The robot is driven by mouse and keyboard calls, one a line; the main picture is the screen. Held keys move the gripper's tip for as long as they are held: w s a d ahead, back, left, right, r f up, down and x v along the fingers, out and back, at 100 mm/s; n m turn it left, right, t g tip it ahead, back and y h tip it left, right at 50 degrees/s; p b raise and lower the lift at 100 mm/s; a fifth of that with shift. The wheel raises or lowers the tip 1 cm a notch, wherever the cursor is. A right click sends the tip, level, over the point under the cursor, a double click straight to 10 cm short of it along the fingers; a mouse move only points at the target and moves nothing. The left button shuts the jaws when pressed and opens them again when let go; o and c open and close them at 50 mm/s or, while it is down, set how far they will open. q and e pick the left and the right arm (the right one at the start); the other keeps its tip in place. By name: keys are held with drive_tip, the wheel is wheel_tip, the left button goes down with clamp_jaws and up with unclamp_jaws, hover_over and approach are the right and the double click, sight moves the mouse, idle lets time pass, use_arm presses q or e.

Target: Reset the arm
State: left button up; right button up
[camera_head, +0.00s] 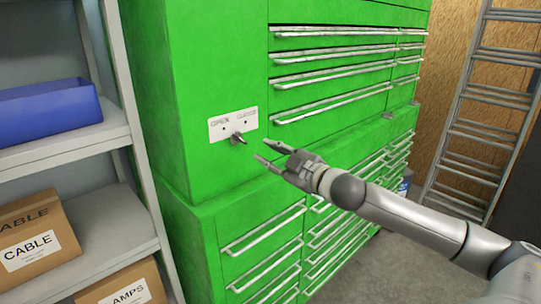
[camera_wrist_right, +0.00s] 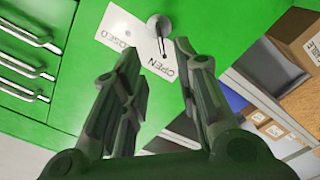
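A white label plate (camera_head: 220,129) with the words OPEN and CLOSED is on the side of the green cabinet (camera_head: 205,60). A small grey switch (camera_head: 238,138) sits at the plate's lower edge. The plate (camera_wrist_right: 118,22) and the switch's round knob (camera_wrist_right: 158,26) also show in the right wrist view. My right gripper (camera_head: 262,151) is just right of and below the switch in the head view, its fingers apart and empty. In the right wrist view, my right gripper (camera_wrist_right: 156,50) points toward the switch without visibly gripping it. My left gripper is not in view.
A grey shelf (camera_head: 75,148) on the left holds a blue bin (camera_head: 50,110) and cardboard boxes (camera_head: 35,245). Drawer handles (camera_head: 335,52) stick out from the cabinet front. A ladder (camera_head: 475,130) leans at the right. Some grey floor (camera_head: 375,265) is clear.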

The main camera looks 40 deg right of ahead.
drive_tip(key=s+a+f+m+g+h, duration=0.15)
drive_tip(key=s+f, duration=0.25)
drive_tip(key=f, duration=0.5)
drive_tip(key=s+a+f+m+g+h, duration=0.1)
drive_tip(key=s+a+f+m+g, duration=0.2)
drive_tip(key=f, duration=0.5)
drive_tip(key=s+a+f+m+g+h, duration=0.15)
drive_tip(key=s+f, duration=0.25)
drive_tip(key=f, duration=0.5)
drive_tip(key=s+a+f+m+g+y, duration=0.1)
drive_tip(key=s+a+f+g+y, duration=0.1)
drive_tip(key=s+a+f+g, duration=0.5)
drive_tip(key=s+a+f+m+g+y, duration=0.15)
drive_tip(key=s+a+f, duration=0.25)
drive_tip(key=s+a, duration=0.7)
drive_tip(key=s+d+f+g+b, duration=0.1)
drive_tip(key=s+f+b, duration=0.1)
drive_tip(key=f, duration=1.3)
drive_tip(key=s+d+f+b, duration=0.1)
drive_tip(key=s+f+b, duration=0.1)
drive_tip(key=f, duration=1.3)
drive_tip(key=s+d+f+g+b, duration=0.1)
drive_tip(key=s+d+f+b, duration=0.1)
drive_tip(key=s+f, duration=1.4)
drive_tip(key=shift+s+d+f+n+h, duration=0.25)
drive_tip(key=shift+d+f+n+h, duration=0.15)
drive_tip(key=shift+f, duration=0.4)
